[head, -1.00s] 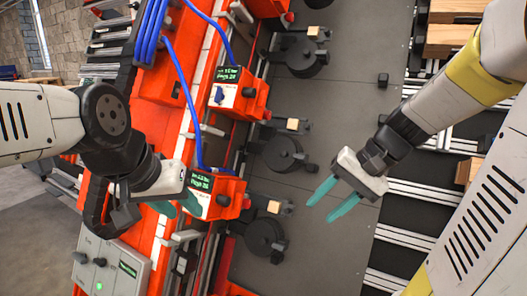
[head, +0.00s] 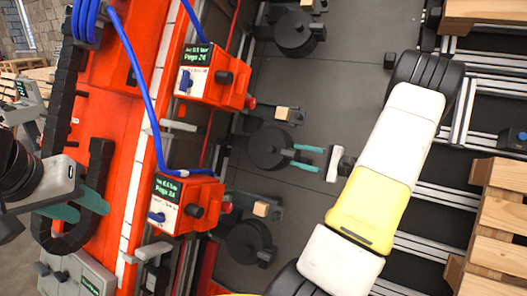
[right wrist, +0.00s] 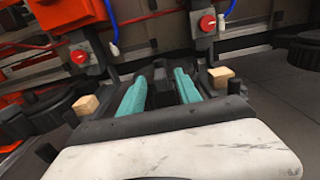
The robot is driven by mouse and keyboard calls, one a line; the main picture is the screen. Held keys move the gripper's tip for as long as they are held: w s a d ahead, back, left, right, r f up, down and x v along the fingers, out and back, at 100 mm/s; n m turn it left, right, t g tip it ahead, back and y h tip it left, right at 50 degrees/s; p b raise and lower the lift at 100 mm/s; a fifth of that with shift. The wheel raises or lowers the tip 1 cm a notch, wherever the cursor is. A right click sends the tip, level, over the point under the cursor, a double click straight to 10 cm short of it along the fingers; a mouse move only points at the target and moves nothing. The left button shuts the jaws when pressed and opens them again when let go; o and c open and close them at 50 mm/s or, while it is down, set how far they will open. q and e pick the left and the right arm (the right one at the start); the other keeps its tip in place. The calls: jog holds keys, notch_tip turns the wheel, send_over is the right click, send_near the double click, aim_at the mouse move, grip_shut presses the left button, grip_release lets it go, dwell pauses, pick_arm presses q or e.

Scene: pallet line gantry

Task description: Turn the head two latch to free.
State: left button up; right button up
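Two orange head boxes stand on the orange rail in the head view, an upper one (head: 232,88) and a lower one (head: 204,192). Each has a lit green screen too small to read surely, so I cannot tell which is head two. A blue latch shows on the upper box (head: 185,81) and another on the lower box (head: 157,217). My left gripper (head: 72,208) is open and empty, left of the lower box. My right gripper (head: 292,157) is open, its teal fingers over or beside the middle black disc fixture (head: 264,142). The right wrist view shows its fingers apart (right wrist: 160,83).
More black disc fixtures (head: 294,36) (head: 245,244) with small wooden blocks (head: 261,209) line the grey plate (head: 345,95). Blue hoses (head: 148,95) run to the boxes. Red knobs (right wrist: 207,24) show in the right wrist view. Wooden pallets (head: 495,235) stand at the right.

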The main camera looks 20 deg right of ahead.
aim_at(295, 155)
jog(key=x, duration=0.4)
jog(key=shift+w+a, duration=0.25)
jog(key=shift+a, duration=0.05)
jog(key=shift+c, duration=0.2)
grip_shut()
